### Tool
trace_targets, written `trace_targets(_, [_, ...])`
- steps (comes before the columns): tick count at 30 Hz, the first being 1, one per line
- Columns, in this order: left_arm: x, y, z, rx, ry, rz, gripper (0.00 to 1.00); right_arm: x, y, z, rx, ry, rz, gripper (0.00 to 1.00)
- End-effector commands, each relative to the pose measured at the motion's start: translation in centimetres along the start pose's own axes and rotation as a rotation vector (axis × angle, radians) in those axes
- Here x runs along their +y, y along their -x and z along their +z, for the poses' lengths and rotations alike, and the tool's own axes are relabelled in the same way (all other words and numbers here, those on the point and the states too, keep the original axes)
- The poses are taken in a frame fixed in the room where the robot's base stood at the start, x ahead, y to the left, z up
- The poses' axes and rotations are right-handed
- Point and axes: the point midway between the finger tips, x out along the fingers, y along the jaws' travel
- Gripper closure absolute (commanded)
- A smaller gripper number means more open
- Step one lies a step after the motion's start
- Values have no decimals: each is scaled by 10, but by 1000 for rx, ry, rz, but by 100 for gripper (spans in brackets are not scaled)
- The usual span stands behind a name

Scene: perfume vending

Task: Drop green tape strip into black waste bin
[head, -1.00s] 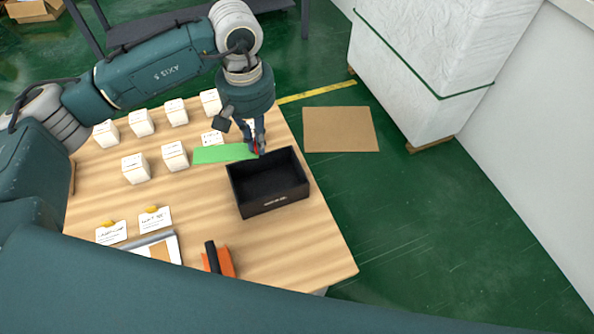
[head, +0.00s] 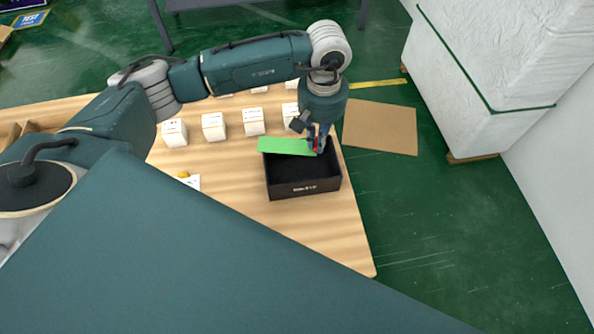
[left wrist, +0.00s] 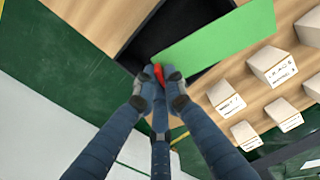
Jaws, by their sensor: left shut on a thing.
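My left gripper (head: 318,146) is shut on the right end of the green tape strip (head: 284,146). In the head view the strip sticks out to the left, over the back part of the black waste bin (head: 304,188). In the left wrist view the gripper (left wrist: 158,76) pinches the strip (left wrist: 218,38) near one end, with a red bit between the fingertips. The bin (left wrist: 150,32) lies below the strip there, and its dark inside looks empty where it shows. The bin stands upright on the wooden table. My right gripper is not in view.
Several white boxes (head: 213,127) stand on the table (head: 235,195) behind and left of the bin. The table's right edge runs close past the bin. A cardboard sheet (head: 380,127) lies on the floor to the right, near a white wrapped block (head: 490,65).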

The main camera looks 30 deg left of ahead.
Motion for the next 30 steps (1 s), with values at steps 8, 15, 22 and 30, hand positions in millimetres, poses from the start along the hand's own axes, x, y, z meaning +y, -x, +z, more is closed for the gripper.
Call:
trace_targets(8, [0, -1, 0, 0, 0, 1, 88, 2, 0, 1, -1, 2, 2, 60])
trace_targets(15, [0, -1, 0, 0, 0, 1, 68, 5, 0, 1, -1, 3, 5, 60])
trace_targets(22, [0, 3, -1, 2, 0, 2, 68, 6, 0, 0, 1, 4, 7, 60])
trace_targets(30, [1, 52, -2, 6, 0, 5, 68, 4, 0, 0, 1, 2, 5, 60])
